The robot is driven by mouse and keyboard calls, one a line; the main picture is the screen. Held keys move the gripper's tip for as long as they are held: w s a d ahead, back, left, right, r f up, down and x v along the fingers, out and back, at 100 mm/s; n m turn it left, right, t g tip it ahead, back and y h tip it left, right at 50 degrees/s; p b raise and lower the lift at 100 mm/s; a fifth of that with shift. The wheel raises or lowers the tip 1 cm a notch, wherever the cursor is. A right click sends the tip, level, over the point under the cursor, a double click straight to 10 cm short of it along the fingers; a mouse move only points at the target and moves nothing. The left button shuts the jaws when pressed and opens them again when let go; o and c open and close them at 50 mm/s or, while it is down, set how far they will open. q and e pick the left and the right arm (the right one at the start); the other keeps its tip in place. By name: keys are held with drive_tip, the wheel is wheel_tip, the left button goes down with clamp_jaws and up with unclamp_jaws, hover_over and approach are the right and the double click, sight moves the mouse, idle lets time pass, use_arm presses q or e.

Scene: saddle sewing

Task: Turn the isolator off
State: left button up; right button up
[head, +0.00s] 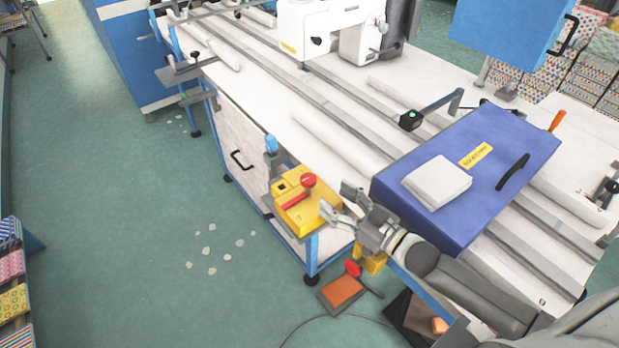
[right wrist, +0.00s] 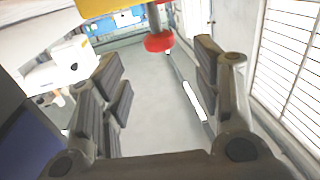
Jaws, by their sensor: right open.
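The isolator appears to be the yellow box (head: 302,211) at the near corner of the long sewing table. It has a red round knob (head: 309,180) and a red bar (head: 295,201) on top. My right gripper (head: 340,199) is just right of this box, with its fingers spread and nothing between them. In the right wrist view, the open fingers (right wrist: 160,95) frame a grey surface. A red knob (right wrist: 160,42) and a yellow part (right wrist: 104,6) show beyond them at the top; I cannot tell which yellow unit this is. My left gripper is not in view.
A second red knob (head: 353,268) with a yellow body sits below the table edge, under my right arm. A blue case (head: 450,215) with folded white cloth (head: 437,183) lies right of the gripper. An orange pedal (head: 341,291) is on the floor. Floor at left is mostly clear.

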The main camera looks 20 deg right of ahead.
sight(315, 184)
drive_tip(key=p+x, duration=0.1)
drive_tip(key=x, duration=0.8)
drive_tip(key=shift+w+f, duration=0.1)
drive_tip(key=shift+w, duration=0.15)
drive_tip(key=shift+c, duration=0.3)
clamp_jaws()
